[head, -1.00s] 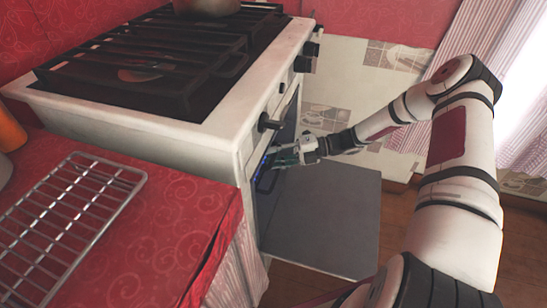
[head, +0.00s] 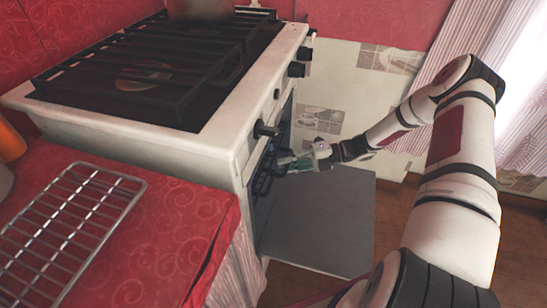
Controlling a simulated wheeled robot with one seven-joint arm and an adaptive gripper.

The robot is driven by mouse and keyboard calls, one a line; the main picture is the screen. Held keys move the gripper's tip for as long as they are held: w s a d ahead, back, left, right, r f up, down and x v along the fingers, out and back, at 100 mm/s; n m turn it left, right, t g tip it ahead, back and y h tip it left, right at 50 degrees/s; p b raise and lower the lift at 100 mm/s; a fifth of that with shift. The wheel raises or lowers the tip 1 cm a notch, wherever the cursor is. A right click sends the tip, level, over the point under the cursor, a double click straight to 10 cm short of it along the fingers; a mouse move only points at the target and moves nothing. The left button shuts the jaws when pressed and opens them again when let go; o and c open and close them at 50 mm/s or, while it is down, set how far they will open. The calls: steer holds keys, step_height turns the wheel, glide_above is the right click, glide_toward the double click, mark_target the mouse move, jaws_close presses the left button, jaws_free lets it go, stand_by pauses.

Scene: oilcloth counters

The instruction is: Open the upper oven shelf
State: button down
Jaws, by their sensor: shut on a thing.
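The white stove (head: 150,135) stands at the left centre with its oven door (head: 325,220) folded down as a grey panel. In the oven opening I see the dark, grid-like oven shelf (head: 264,172), at the upper part of the opening. My gripper (head: 288,162) is at the front of this shelf, shut on its edge. The fingers partly cover the contact. The inside of the oven and any lower shelf are mostly hidden by the stove's side and the counter.
A red cloth-covered counter (head: 150,235) with a metal wire rack (head: 68,225) adjoins the stove on the near side. Black knobs (head: 264,130) stick out above the opening. A pot (head: 200,8) stands on the burners. Wooden floor (head: 395,215) lies free beyond the door.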

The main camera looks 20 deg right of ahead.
steer(key=s+d+p, duration=0.1)
steer(key=s+d, duration=1)
steer(key=d, duration=0.4)
steer(key=shift+d, duration=0.15)
steer(key=c, duration=1.6)
jaws_free()
steer(key=v, duration=1.2)
